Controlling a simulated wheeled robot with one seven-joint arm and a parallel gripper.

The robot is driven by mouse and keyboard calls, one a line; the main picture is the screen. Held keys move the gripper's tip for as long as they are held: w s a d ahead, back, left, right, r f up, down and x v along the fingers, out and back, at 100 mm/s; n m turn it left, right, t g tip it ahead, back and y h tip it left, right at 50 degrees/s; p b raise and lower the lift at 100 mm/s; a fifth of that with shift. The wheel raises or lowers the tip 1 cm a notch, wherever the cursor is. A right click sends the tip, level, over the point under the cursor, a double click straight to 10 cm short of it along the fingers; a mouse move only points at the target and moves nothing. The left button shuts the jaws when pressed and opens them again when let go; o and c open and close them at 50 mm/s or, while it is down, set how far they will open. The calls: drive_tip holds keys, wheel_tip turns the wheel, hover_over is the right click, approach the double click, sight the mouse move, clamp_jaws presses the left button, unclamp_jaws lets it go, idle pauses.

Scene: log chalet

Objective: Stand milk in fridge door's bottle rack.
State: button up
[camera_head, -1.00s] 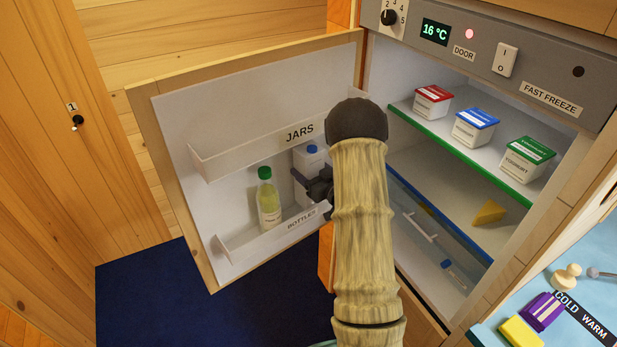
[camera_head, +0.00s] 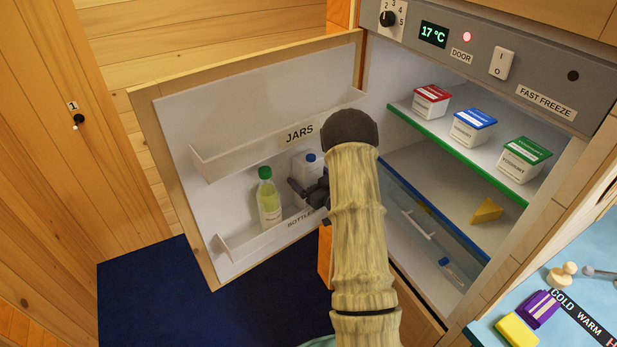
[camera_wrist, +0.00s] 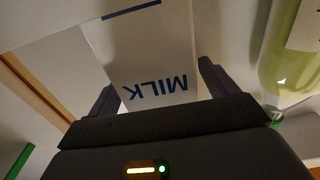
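The milk carton (camera_head: 304,163), white with a blue cap, stands in the bottle rack (camera_head: 262,236) of the open fridge door (camera_head: 180,130), right of a green-capped bottle. My gripper (camera_head: 308,190) is in front of the carton, and its fingers look spread. In the wrist view, the carton (camera_wrist: 150,50) shows its blue MILK lettering upside down, between the two fingers of my gripper (camera_wrist: 160,90). A slim gap seems to show beside the right finger. The carton's base is hidden behind my gripper and the rack front.
The green-capped bottle (camera_head: 268,198) stands close to the left of the carton and also shows in the wrist view (camera_wrist: 290,50). The JARS shelf (camera_head: 255,145) is above. Yoghurt tubs (camera_head: 473,127) and cheese (camera_head: 486,210) sit inside the fridge. The rack's left end is free.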

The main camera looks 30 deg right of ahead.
drive_tip(key=shift+r, duration=0.1)
drive_tip(key=b+v, duration=0.4)
drive_tip(key=v, duration=0.8)
drive_tip(key=shift+s+d, duration=0.1)
drive_tip(key=shift+s, duration=0.05)
drive_tip(key=w+a+m+g+h, duration=0.1)
drive_tip(key=w+a+g+h, duration=0.1)
drive_tip(key=a+g+h, duration=0.4)
drive_tip(key=s+a+r+m+g+y, duration=0.1)
drive_tip(key=s+a+r+g+y, duration=0.1)
drive_tip(key=s+a+g, duration=0.7)
drive_tip(key=s+a, duration=0.5)
drive_tip(key=s, duration=0.3)
